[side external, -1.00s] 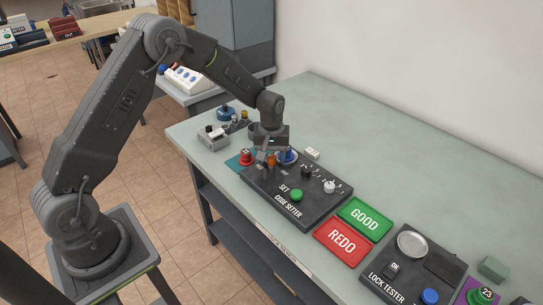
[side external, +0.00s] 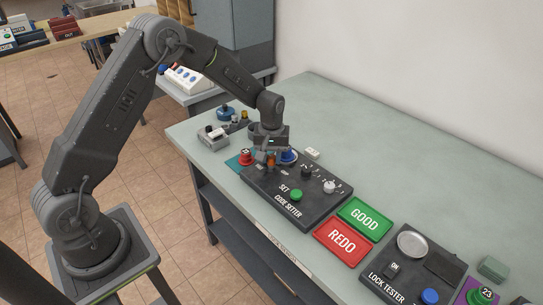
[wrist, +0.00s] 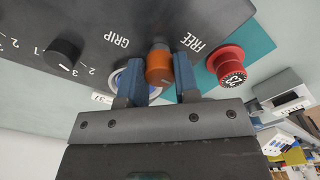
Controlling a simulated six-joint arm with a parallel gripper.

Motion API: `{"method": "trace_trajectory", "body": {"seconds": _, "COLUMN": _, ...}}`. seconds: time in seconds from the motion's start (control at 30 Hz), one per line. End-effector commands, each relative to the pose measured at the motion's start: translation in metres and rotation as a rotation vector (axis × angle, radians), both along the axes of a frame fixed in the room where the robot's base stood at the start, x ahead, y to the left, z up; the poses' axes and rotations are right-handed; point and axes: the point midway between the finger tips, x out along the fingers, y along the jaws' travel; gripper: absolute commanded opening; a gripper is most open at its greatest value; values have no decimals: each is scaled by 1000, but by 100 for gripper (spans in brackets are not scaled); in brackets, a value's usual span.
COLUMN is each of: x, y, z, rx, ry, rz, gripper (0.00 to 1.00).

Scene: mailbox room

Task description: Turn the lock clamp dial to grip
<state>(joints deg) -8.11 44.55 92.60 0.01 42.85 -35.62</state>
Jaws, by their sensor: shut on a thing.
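The orange clamp dial (wrist: 159,68) stands on the dark code setter panel (side external: 314,203), between the printed words GRIP and FREE in the wrist view. Its setting is hard to read. My gripper (wrist: 157,78) is shut on the dial, with one blue finger on each side. In the side external view my gripper (side external: 269,162) is low over the panel's far left end and the dial (side external: 271,159) is partly hidden by the fingers. A blue round lock (wrist: 124,78) sits just behind the fingers, partly covered in the wrist view.
A red numbered lock (side external: 246,157) stands close left of the dial. A black numbered knob (wrist: 66,53), a white knob (side external: 330,187) and a green SET button (side external: 296,195) are on the panel. GOOD (side external: 364,216) and REDO (side external: 341,242) trays lie to the right.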

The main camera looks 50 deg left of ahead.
Motion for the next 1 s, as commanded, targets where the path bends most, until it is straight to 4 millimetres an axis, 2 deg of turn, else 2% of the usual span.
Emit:
{"method": "trace_trajectory", "body": {"seconds": 0.37, "x": 0, "y": 0, "z": 1, "rx": 0, "ry": 0, "rz": -221, "gripper": 6}}
{"method": "trace_trajectory", "body": {"seconds": 1.0, "x": 0, "y": 0, "z": 1, "rx": 1, "ry": -1, "rz": -827, "gripper": 6}}
